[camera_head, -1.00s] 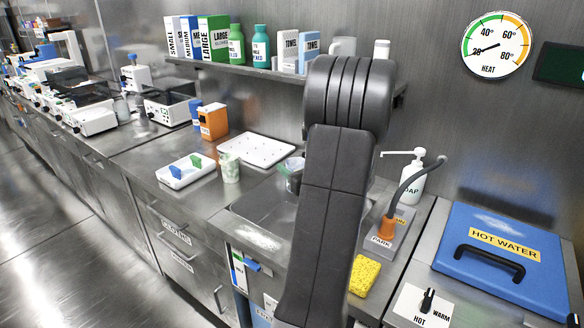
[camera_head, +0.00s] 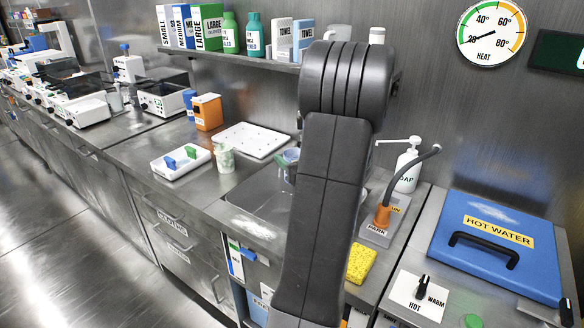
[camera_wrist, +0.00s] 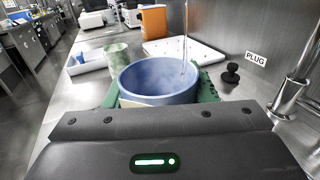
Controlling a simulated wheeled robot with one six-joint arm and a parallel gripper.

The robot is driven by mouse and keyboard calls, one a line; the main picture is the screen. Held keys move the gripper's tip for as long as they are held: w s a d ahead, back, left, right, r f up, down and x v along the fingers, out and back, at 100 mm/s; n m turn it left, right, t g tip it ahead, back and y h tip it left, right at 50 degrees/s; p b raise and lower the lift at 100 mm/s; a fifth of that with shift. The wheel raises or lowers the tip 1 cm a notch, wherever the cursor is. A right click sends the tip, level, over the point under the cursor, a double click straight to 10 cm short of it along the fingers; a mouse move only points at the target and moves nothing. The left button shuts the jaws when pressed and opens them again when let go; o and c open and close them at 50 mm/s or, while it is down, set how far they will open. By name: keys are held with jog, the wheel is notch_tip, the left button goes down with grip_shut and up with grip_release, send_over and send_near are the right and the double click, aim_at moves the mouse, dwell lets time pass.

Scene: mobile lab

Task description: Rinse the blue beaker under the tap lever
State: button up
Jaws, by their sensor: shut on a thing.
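The blue beaker (camera_wrist: 158,88) is upright in the middle of the wrist view. My gripper (camera_wrist: 160,78) is shut on it, with green fingers on its left and right sides. A thin clear stream of water (camera_wrist: 184,48) comes down at the beaker's right inner side. A metal tap fitting (camera_wrist: 293,92) stands at the right of the wrist view; I cannot make out its lever. In the head view the beaker (camera_head: 290,156) shows small over the sink (camera_head: 262,192), partly behind my arm, which also hides the tap.
A black plug (camera_wrist: 231,73) lies right of the beaker under a PLUG label. A speckled cup (camera_head: 224,158) and a white tray (camera_head: 180,163) stand left of the sink. A soap bottle (camera_head: 408,168), a yellow sponge (camera_head: 361,264) and a blue hot water lid (camera_head: 485,245) are to the right.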

jog(key=shift+w+a, duration=0.1)
jog(key=shift+w+a, duration=0.25)
jog(key=shift+w, duration=0.1)
jog(key=s+a+b, duration=0.2)
jog(key=s+a, duration=0.2)
jog(key=a, duration=0.2)
jog(key=shift+s+a+b, duration=0.25)
jog(key=shift+a+b, duration=0.1)
jog(key=shift+b, duration=0.05)
dwell(0.4)
dwell(1.1)
jog(key=s+a+r+p, duration=0.1)
jog(key=s+a+r, duration=0.1)
jog(key=a+r, duration=0.2)
jog(key=shift+s, duration=0.35)
dwell(0.8)
